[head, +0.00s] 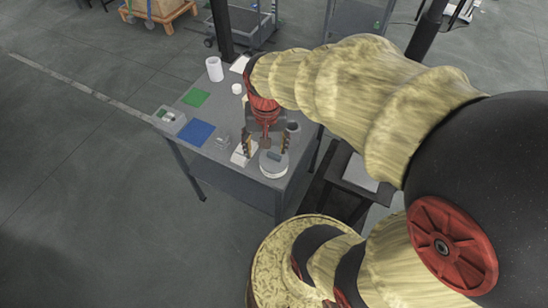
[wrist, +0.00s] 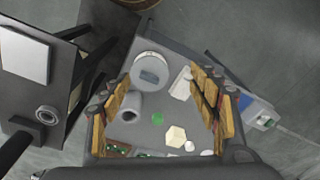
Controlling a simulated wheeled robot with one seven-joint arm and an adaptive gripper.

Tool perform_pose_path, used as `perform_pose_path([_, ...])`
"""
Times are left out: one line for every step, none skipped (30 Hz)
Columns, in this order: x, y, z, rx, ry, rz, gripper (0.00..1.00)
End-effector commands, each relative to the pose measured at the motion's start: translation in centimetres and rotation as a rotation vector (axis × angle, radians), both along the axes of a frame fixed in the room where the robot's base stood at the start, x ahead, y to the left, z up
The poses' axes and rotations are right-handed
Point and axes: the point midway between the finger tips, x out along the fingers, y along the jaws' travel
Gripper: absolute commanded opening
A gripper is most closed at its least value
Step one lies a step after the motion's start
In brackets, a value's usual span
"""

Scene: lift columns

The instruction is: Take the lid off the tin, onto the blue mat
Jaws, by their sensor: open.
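The tin (head: 272,168) is round and pale and stands near the front corner of the grey table. Its light lid, with a small grey block on top, sits on it; the lid also shows in the wrist view (wrist: 148,64). My gripper (head: 266,150) is open and empty above the table, close to the tin. In the wrist view the tin lies ahead between my fingertips (wrist: 160,78), apart from both. The blue mat (head: 197,132) lies flat and bare on the left part of the table.
A grey cylinder (wrist: 127,106) stands beside the tin. A white block (head: 240,156) lies left of the tin. A small grey item (head: 222,142) sits between it and the mat. A green mat (head: 196,97), a white cylinder (head: 214,68) and a box (head: 169,118) are further off.

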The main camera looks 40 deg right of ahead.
Motion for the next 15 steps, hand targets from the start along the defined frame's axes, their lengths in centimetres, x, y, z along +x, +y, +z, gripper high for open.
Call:
perform_pose_path([0.2, -1.0, -1.3, 0.018, 0.030, -0.121, 0.56])
perform_pose_path([0.4, -1.6, -2.0, 0.026, 0.042, -0.198, 0.55])
perform_pose_path([0.5, -2.3, -2.9, 0.036, 0.057, -0.301, 0.52])
perform_pose_path([0.7, -2.8, -3.5, 0.042, 0.068, -0.381, 0.51])
perform_pose_path([0.8, -3.2, -4.2, 0.048, 0.078, -0.461, 0.49])
perform_pose_path([1.0, -3.8, -5.0, 0.054, 0.089, -0.568, 0.47])
perform_pose_path([1.1, -4.2, -5.6, 0.057, 0.097, -0.647, 0.45])
perform_pose_path([1.2, -4.6, -6.1, 0.059, 0.103, -0.724, 0.43])
perform_pose_path([1.5, -5.0, -6.7, 0.061, 0.108, -0.827, 0.41])
perform_pose_path([1.6, -5.4, -7.2, 0.063, 0.112, -0.904, 0.39])
perform_pose_path([1.8, -5.6, -7.6, 0.063, 0.115, -0.980, 0.38])
perform_pose_path([2.1, -5.9, -8.1, 0.064, 0.116, -1.078, 0.35])
perform_pose_path([2.3, -6.1, -8.4, 0.064, 0.116, -1.150, 0.34])
perform_pose_path([2.5, -6.3, -8.7, 0.064, 0.114, -1.221, 0.34])
perform_pose_path([2.9, -6.5, -8.9, 0.065, 0.107, -1.315, 0.34])
